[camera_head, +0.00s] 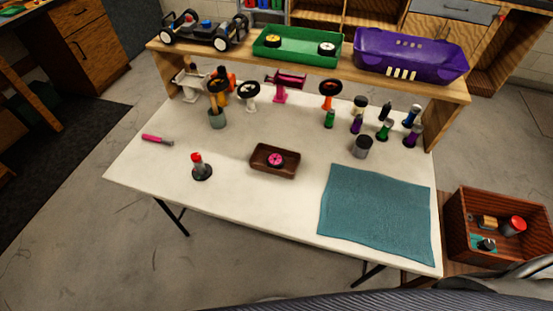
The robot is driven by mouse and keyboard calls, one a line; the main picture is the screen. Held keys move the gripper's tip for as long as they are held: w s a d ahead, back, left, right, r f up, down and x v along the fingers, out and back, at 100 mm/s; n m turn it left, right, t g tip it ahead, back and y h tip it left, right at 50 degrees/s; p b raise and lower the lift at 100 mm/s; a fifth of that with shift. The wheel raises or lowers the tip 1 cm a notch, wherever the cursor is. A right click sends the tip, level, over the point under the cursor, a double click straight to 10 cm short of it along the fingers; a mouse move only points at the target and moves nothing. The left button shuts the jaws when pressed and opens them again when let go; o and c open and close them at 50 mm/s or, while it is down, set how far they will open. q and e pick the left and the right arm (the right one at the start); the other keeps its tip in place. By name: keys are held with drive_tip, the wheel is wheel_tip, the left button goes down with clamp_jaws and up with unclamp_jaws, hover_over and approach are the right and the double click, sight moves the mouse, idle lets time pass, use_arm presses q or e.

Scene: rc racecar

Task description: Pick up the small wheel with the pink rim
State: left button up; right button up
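A small wheel with a pink rim (275,159) lies flat in a small brown wooden tray (288,170). The tray sits near the middle of the white table. Neither of my grippers shows in the head view.
A teal mat (375,214) covers the table's right front. A red-topped item on a black base (201,168), a pink-handled tool (157,139) and a grey cup (362,146) stand or lie around the tray. Several small bottles and steering-wheel-like parts line the back, below a wooden shelf (350,79).

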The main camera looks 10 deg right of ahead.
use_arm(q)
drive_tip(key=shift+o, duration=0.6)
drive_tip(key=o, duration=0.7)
